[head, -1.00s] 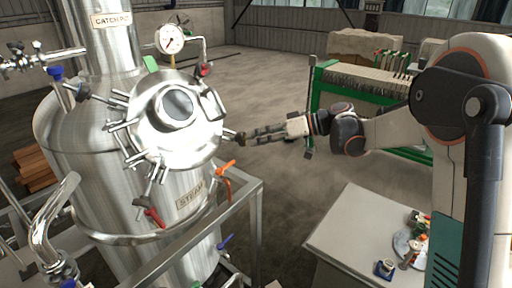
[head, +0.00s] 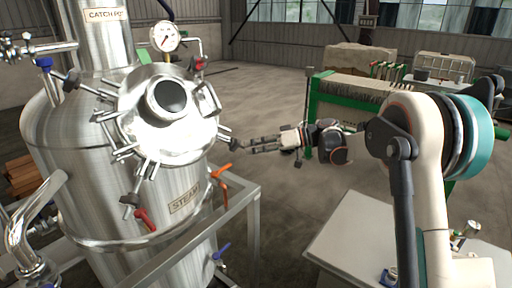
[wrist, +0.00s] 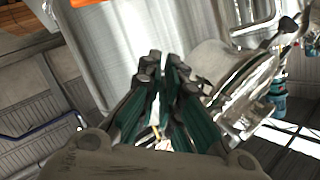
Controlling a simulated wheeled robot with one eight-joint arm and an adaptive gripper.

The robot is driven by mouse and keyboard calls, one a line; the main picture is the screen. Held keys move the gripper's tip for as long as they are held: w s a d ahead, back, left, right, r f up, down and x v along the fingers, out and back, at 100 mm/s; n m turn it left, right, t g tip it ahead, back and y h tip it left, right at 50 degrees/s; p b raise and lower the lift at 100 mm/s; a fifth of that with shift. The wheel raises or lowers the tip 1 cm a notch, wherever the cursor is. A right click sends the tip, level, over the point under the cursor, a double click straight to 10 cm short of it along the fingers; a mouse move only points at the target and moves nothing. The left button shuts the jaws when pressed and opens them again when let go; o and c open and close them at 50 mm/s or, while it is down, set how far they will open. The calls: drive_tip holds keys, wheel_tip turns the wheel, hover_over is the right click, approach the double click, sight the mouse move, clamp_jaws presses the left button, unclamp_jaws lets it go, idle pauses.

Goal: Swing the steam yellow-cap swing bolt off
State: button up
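The steel tank (head: 85,150) with a STEAM plate (head: 185,200) stands at left in the head view. Its round lid (head: 170,135) has several swing bolts around the rim. One bolt (head: 233,145) with a dark end sticks out at the lid's right side. I cannot make out a yellow cap on any bolt. My gripper (head: 250,145) points left at that right-hand bolt, its fingertips very close to it; contact cannot be told. In the wrist view my fingers (wrist: 163,62) are slightly apart with nothing clearly held, and the lid (wrist: 240,85) is to their right.
An orange valve handle (head: 221,170) and a red one (head: 145,218) stick out below the lid. A gauge (head: 165,36) rises above it. A metal frame (head: 255,235) borders the tank. A pale table (head: 345,240) stands at front right. Open floor lies between.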

drive_tip(key=shift+o, duration=1.2)
drive_tip(key=shift+r, duration=0.1)
drive_tip(key=v, duration=1.2)
